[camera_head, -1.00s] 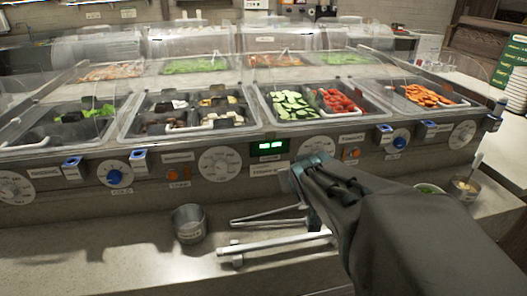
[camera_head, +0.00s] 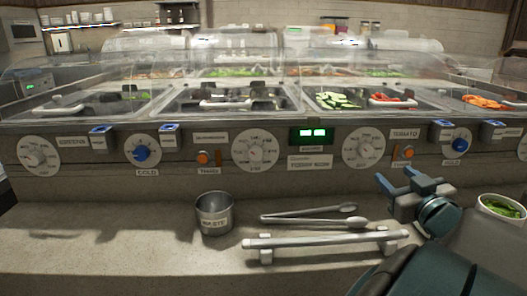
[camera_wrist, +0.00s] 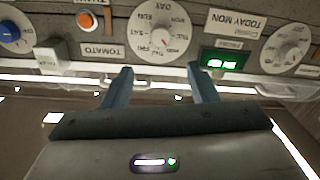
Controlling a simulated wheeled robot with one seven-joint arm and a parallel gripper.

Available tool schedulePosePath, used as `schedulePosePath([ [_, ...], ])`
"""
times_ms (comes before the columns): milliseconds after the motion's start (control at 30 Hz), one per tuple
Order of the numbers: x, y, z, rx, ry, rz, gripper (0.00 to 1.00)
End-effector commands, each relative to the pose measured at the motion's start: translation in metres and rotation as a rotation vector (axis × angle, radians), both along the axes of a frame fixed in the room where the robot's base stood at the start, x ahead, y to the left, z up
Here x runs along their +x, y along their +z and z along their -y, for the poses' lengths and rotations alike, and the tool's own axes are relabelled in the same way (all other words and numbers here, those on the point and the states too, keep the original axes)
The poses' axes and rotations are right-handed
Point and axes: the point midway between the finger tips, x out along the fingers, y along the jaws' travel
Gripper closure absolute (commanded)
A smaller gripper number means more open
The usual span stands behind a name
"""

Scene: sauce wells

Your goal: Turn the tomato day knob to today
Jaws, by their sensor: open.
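The tomato day knob (camera_head: 363,150) is a round white dial with day markings on the counter's front panel, left of the TOMATO label (camera_head: 405,134). It also shows in the wrist view (camera_wrist: 160,34), with a small red mark near its lower middle; I cannot tell which day it points to. A sign (camera_wrist: 237,22) reads TODAY MON, beside the green display (camera_wrist: 222,62). My gripper (camera_head: 398,180) is open and empty, below and to the right of the knob in the head view. In the wrist view its two blue fingers (camera_wrist: 160,70) point towards the knob, apart from it.
Similar dials (camera_head: 255,150), a blue knob (camera_head: 460,145) and an orange button (camera_head: 407,153) line the panel. A metal cup (camera_head: 214,213), tongs (camera_head: 312,220), a raised bar (camera_head: 325,240) and a bowl of greens (camera_head: 502,206) occupy the ledge.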

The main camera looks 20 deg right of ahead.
Motion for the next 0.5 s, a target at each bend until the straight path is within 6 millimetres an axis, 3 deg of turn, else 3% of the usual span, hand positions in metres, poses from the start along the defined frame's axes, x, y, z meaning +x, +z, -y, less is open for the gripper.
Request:
schedulePosePath([
  [500,0.101,-0.002,0.019,0.001,0.000,0.000,0.47],
])
